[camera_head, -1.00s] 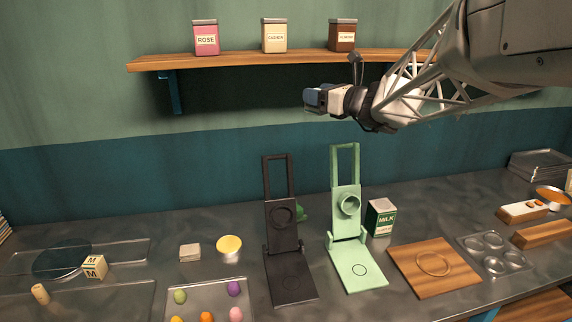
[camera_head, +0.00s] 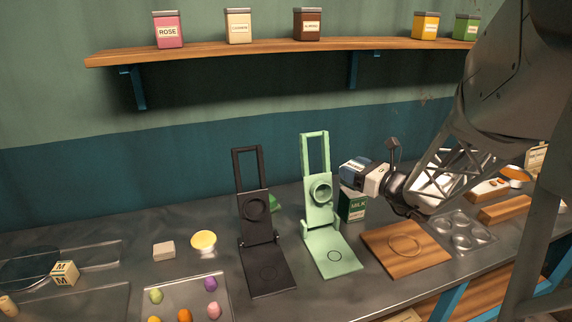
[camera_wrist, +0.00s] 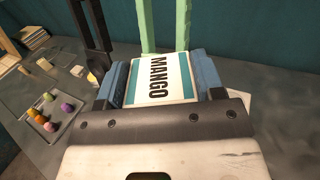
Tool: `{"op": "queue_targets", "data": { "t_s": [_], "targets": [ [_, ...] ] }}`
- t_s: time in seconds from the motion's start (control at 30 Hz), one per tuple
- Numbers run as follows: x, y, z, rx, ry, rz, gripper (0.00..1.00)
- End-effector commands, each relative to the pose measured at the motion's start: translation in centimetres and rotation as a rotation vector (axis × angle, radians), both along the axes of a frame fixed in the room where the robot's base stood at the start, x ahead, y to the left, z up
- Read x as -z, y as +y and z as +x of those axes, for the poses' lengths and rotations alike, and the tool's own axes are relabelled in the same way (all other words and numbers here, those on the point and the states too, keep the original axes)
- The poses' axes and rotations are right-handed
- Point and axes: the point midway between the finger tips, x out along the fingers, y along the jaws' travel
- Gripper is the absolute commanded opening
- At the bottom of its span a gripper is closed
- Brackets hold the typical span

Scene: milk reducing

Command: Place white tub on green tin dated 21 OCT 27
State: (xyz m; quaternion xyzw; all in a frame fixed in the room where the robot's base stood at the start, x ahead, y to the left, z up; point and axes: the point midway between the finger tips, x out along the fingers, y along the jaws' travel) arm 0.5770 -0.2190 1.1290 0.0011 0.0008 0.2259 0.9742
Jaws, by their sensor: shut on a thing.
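My gripper (camera_head: 356,174) is above the counter, in front of the top of the milk carton in the head view. In the wrist view its blue fingers (camera_wrist: 162,78) are shut on the sides of a white tub (camera_wrist: 160,88) with teal bands and the word MANGO. Its lower part is hidden. A green tin (camera_head: 466,27) stands at the right end of the wall shelf, partly cut off by my arm. Its label is too small to read, so I cannot tell its date.
The shelf (camera_head: 270,48) also holds yellow, brown, cream and pink tins. Below, a light green press (camera_head: 318,215) and a black press (camera_head: 257,220) stand left of the milk carton (camera_head: 352,207). A wooden board (camera_head: 385,258) lies in front of the carton.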

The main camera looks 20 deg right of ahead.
Motion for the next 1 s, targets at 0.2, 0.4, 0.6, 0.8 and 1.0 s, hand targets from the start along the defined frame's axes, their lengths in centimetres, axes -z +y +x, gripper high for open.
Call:
{"op": "queue_targets", "data": {
  "t_s": [0.2,0.4,0.6,0.8,1.0],
  "targets": [
    [4.1,-1.3,-3.0,0.045,0.000,0.001,0.35],
    [5.6,-1.6,-4.2,0.062,-0.001,-0.001,0.35],
    [5.7,-1.6,-4.3,0.063,-0.001,-0.001,0.35],
    [5.7,-1.6,-4.2,0.063,-0.001,-0.001,0.35],
    [5.7,-2.0,-3.5,0.062,-0.003,-0.001,0.35]
  ]
}}
